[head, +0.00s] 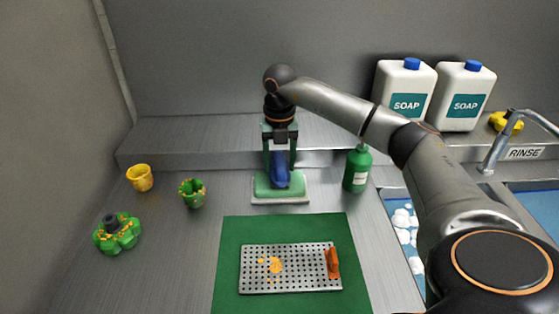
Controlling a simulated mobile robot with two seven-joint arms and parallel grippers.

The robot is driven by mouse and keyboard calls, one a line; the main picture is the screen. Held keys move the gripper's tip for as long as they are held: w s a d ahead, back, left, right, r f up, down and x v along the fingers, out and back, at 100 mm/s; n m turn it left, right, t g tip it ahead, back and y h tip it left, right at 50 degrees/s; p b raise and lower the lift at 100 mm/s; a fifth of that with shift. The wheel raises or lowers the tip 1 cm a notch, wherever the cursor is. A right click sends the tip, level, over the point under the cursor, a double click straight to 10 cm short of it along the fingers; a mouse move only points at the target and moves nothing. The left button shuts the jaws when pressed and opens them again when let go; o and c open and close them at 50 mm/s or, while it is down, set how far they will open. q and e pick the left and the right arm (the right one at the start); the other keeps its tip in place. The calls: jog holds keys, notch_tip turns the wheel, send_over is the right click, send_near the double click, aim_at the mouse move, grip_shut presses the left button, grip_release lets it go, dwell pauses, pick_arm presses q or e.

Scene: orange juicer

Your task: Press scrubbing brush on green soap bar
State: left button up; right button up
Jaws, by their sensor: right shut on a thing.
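My right gripper (280,158) points down at the back middle of the counter. It is shut on the blue scrubbing brush (280,176). The green soap bar (265,187) sits in a pale tray (282,201) on the counter directly below. The brush's lower end is at the top of the soap bar and appears to meet it; its bristles are hidden. My left gripper is not in view.
A green bottle (357,169) stands close right of the soap. A perforated metal tray (291,281) with orange residue lies on a green mat (232,231) in front. Green juicer parts (117,234) (192,194) and a yellow cup (139,178) stand left. Soap jugs (403,88) stand behind the sink.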

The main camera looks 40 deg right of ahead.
aim_at(280, 159)
dwell(0.6)
notch_tip(280, 159, up, 5)
jog(key=p, duration=0.4)
jog(key=shift+f, duration=0.15)
jog(key=shift+r+p, duration=0.55)
jog(key=shift+r, duration=0.6)
jog(key=shift+f, duration=0.1)
